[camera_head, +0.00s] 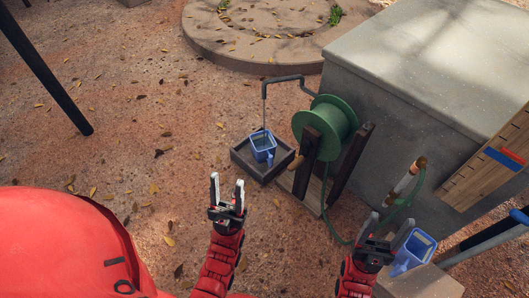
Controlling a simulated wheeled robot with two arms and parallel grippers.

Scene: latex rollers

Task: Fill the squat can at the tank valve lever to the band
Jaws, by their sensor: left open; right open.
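A blue can (263,146) with a side handle stands in a shallow dark wooden tray (274,172). A thin grey pipe (290,78) bends over it; I cannot tell whether the line going down into the can is pipe or liquid. A second blue can (413,252) sits on a block at the lower right, beside my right gripper. I cannot tell which is the squat can; no band or level is readable. A wooden-handled piece (406,180) stands by the grey block, possibly the lever. My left gripper (227,184) is open, empty, in front of the tray. My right gripper (389,222) is open.
A green reel (333,122) on a dark wooden stand is right of the tray, with a green hose (332,225) near it. A large grey block (430,70) fills the right, with a wooden board (492,160) leaning there. Leaf-strewn ground to the left is open.

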